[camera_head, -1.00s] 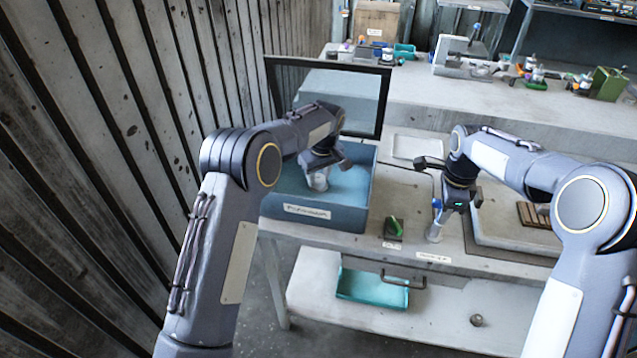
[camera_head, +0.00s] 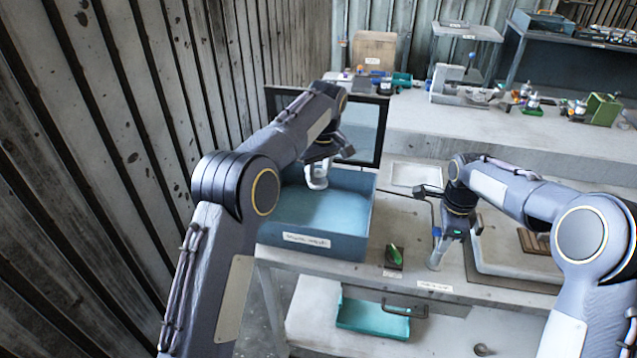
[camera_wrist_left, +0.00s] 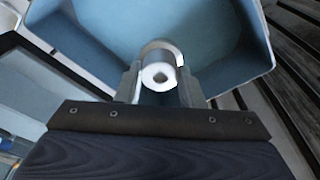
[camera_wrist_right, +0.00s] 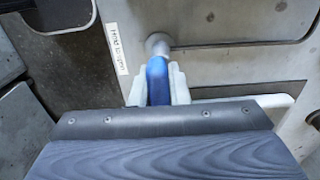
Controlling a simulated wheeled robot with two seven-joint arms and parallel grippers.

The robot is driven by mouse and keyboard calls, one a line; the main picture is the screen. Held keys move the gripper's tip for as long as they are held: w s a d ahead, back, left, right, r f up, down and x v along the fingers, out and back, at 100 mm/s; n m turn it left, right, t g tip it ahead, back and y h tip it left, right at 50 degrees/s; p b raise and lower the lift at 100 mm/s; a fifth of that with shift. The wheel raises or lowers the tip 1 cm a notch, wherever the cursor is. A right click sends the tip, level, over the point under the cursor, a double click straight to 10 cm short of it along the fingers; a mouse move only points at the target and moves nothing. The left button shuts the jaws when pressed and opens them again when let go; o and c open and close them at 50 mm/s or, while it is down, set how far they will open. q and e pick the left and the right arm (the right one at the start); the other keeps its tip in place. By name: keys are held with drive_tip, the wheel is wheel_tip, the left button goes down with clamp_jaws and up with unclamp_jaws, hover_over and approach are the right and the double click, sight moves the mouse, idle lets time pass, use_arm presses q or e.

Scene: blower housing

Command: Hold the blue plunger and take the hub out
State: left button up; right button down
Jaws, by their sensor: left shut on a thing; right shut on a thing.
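My left gripper (camera_head: 318,182) is shut on the hub, a pale round metal piece with a hole in its middle. The hub (camera_wrist_left: 160,77) sits between the fingertips in the left wrist view, above the blue box (camera_head: 318,243). My right gripper (camera_head: 437,262) is shut on the blue plunger near the front edge of the bench. The plunger's blue shaft (camera_wrist_right: 157,80) shows between the fingers in the right wrist view, with a pale rounded end beyond them. The fingers hide part of both pieces.
A dark-framed panel (camera_head: 372,130) stands behind the blue box. A small green item (camera_head: 395,254) lies between the box and my right gripper. A white tray (camera_head: 415,174) lies farther back. A teal tray (camera_head: 372,318) is on the lower shelf.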

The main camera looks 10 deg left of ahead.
use_arm(q)
drive_tip(key=shift+r, duration=1.05)
drive_tip(key=shift+s, duration=0.35)
drive_tip(key=s, duration=1.6)
drive_tip(key=shift+s, duration=0.4)
use_arm(e)
drive_tip(key=shift+r, duration=0.1)
